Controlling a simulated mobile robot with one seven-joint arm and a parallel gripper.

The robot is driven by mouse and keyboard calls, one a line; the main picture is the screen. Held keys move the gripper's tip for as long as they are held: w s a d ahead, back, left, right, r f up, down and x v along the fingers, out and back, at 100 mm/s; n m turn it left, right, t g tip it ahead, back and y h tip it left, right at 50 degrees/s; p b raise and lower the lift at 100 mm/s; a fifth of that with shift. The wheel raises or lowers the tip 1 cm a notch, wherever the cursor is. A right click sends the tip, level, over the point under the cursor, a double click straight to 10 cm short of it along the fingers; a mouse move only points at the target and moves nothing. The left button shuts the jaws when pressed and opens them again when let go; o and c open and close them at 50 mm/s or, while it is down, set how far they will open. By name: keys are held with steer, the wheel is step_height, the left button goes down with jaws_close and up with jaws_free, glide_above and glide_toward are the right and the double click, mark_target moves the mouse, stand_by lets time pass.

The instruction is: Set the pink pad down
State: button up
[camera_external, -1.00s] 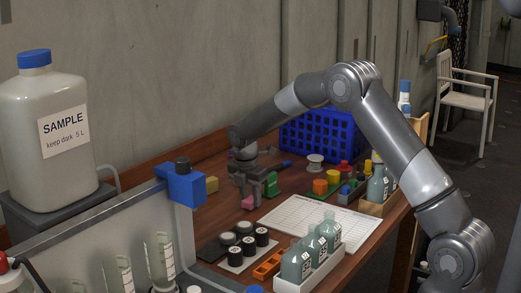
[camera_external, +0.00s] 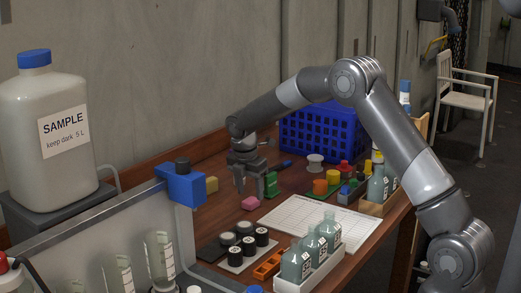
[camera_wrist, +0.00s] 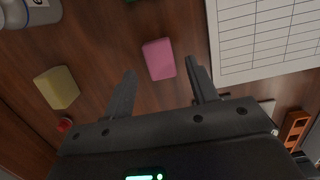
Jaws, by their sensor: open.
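The pink pad (camera_external: 250,202) lies flat on the brown wooden table, left of the white gridded sheet. In the wrist view the pink pad (camera_wrist: 159,59) sits beyond the fingertips, roughly between their lines, with nothing gripping it. My gripper (camera_external: 254,189) is open and empty, pointing down just above the pad and apart from it. Its two spread fingers also show in the wrist view (camera_wrist: 160,68).
A yellow block (camera_wrist: 57,87) lies left of the pad. The gridded sheet (camera_external: 310,222) lies to the right. A green piece (camera_external: 271,184) stands close to my gripper. A blue crate (camera_external: 322,132) is behind, and black-capped jars (camera_external: 245,240) stand in front.

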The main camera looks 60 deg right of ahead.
mark_target(247, 202)
steer(key=s+a+r+m+t, duration=0.1)
steer(key=s+a+r+m, duration=0.3)
steer(key=r, duration=0.6)
steer(key=s+a+r+m+t, duration=0.1)
steer(key=s+a+r, duration=0.1)
steer(key=s+r, duration=0.5)
steer(key=s+a+r+m+t, duration=0.1)
steer(key=s+a+r+m, duration=0.3)
steer(key=s+r, duration=0.4)
steer(key=s+a+f+m+t+y, duration=0.1)
steer(key=s+m, duration=0.3)
steer(key=s, duration=0.7)
steer(key=s+a+f+m+t, duration=0.1)
steer(key=s+m, duration=0.4)
steer(key=s, duration=0.6)
steer(key=a+f, duration=0.1)
steer(key=a, duration=0.1)
steer(key=shift+a+f+t+y, duration=0.25)
steer(key=shift+a+t+y, duration=0.05)
steer(key=shift+a+y, duration=0.1)
